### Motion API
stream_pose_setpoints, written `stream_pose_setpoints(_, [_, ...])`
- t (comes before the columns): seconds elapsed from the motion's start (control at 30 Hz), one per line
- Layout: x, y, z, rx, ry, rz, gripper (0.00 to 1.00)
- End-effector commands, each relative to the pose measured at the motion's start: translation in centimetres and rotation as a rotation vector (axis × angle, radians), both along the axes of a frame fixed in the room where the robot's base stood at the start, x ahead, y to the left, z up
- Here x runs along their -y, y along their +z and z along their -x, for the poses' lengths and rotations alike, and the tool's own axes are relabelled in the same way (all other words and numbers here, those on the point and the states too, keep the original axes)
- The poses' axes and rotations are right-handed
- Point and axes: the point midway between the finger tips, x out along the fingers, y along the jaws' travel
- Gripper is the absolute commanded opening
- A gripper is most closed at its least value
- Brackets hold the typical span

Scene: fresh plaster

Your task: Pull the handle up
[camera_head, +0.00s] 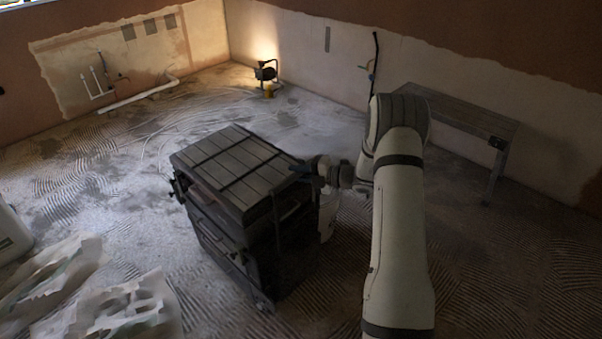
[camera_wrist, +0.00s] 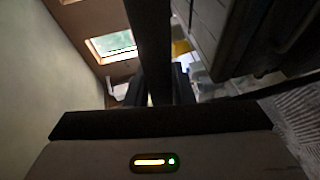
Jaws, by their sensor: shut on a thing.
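A dark rolling tool chest (camera_head: 232,165) with a slatted lid stands on the floor in the middle of the head view. My gripper (camera_head: 304,169) is at the upper right side of the chest. In the wrist view my gripper (camera_wrist: 156,88) is shut on a dark straight bar, the handle (camera_wrist: 150,35), which runs from the top of the picture down between the fingers. The chest's side (camera_wrist: 245,40) fills the upper right of that view. In the head view the handle is hard to tell from the dark chest, and my wrist partly covers that side.
A bench (camera_head: 455,112) stands along the right wall. A lit work lamp (camera_head: 266,72) stands at the far wall. Crumpled pale sheets or bags (camera_head: 125,305) lie at the lower left, near a white container (camera_head: 10,235). The floor left of and behind the chest is mostly clear.

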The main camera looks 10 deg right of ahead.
Motion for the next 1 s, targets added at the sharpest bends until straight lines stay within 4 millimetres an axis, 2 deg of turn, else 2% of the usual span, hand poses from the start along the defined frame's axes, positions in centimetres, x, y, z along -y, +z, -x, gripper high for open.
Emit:
stream_pose_setpoints(0.2, [0.0, 0.6, -0.2, 0.010, 0.000, -0.005, 0.00])
stream_pose_setpoints(0.23, [0.0, 0.7, -0.2, 0.010, 0.000, -0.005, 0.24])
stream_pose_setpoints(0.47, [0.0, 0.5, -0.2, 0.008, 0.000, -0.004, 0.43])
stream_pose_setpoints(0.77, [0.3, 0.4, 0.0, 0.007, -0.001, -0.003, 0.43])
stream_pose_setpoints(1.0, [3.4, 1.1, 1.8, 0.008, -0.004, -0.003, 0.43])
